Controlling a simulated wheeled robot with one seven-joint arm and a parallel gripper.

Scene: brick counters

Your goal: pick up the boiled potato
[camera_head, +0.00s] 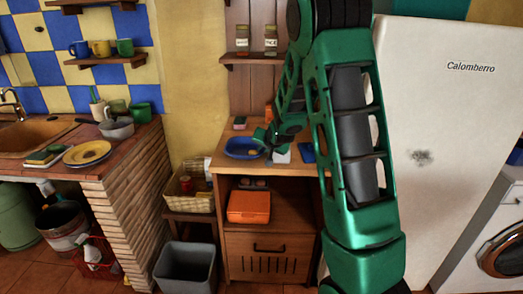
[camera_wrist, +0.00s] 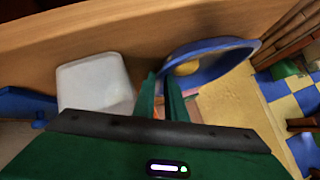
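A blue bowl (camera_head: 238,147) stands on the top of the wooden cabinet. A small yellow rounded thing, which looks like the boiled potato (camera_head: 252,152), lies in it. In the wrist view the bowl (camera_wrist: 225,56) is at the upper right, and the potato (camera_wrist: 187,68) shows at its near side. My gripper (camera_wrist: 160,84) is open, its two green fingers apart with nothing held between them. The right finger overlaps the bowl's edge in this view; I cannot tell whether it touches. In the head view my gripper (camera_head: 268,150) is just right of the bowl.
A white block-like object (camera_wrist: 95,84) stands left of my fingers, and a blue item (camera_wrist: 25,104) lies further left. An orange box (camera_head: 249,206) sits on the shelf below. The white fridge (camera_head: 450,150) stands close on the right. A wall shelf (camera_head: 250,60) holds two jars.

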